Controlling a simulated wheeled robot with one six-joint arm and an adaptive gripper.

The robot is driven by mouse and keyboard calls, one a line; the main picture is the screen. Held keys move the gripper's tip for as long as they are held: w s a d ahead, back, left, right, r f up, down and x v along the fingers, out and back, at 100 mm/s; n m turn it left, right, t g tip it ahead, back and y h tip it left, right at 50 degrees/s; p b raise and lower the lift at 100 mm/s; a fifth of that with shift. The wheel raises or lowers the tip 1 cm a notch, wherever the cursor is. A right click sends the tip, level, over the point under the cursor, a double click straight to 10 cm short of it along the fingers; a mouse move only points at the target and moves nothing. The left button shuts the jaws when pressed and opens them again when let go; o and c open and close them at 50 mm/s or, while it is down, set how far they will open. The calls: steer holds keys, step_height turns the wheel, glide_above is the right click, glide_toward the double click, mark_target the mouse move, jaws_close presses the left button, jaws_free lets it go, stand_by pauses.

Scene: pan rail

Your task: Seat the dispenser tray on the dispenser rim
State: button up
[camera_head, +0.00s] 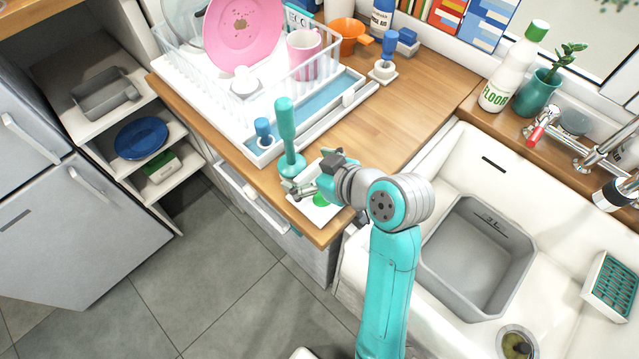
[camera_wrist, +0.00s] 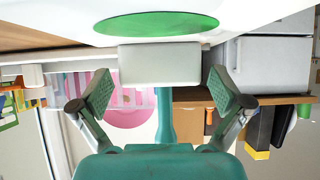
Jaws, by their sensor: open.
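A white tray (camera_head: 312,209) with a green disc lies at the front corner of the wooden counter, partly hidden by my gripper (camera_head: 298,187). I take it to be the dispenser tray. In the wrist view its white surface (camera_wrist: 250,12) and green disc (camera_wrist: 155,23) fill the top. A pale block (camera_wrist: 160,64) lies between my open fingers (camera_wrist: 161,90), with gaps on both sides. A teal post (camera_head: 286,125) on a round base stands upright just behind the gripper; it also shows in the wrist view (camera_wrist: 165,112). I cannot tell which part is the dispenser rim.
The white dish rack (camera_head: 300,108) with a pink plate (camera_head: 243,30) and pink mug (camera_head: 304,52) stands behind the post. A small blue-topped item (camera_head: 263,130) is left of it. The counter (camera_head: 400,118) is clear to the right, before the sink (camera_head: 470,262).

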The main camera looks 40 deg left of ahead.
mark_target(294, 135)
steer(key=c, duration=1.2)
steer(key=shift+r, duration=0.75)
steer(key=shift+c, duration=0.2)
steer(key=shift+r, duration=4.35)
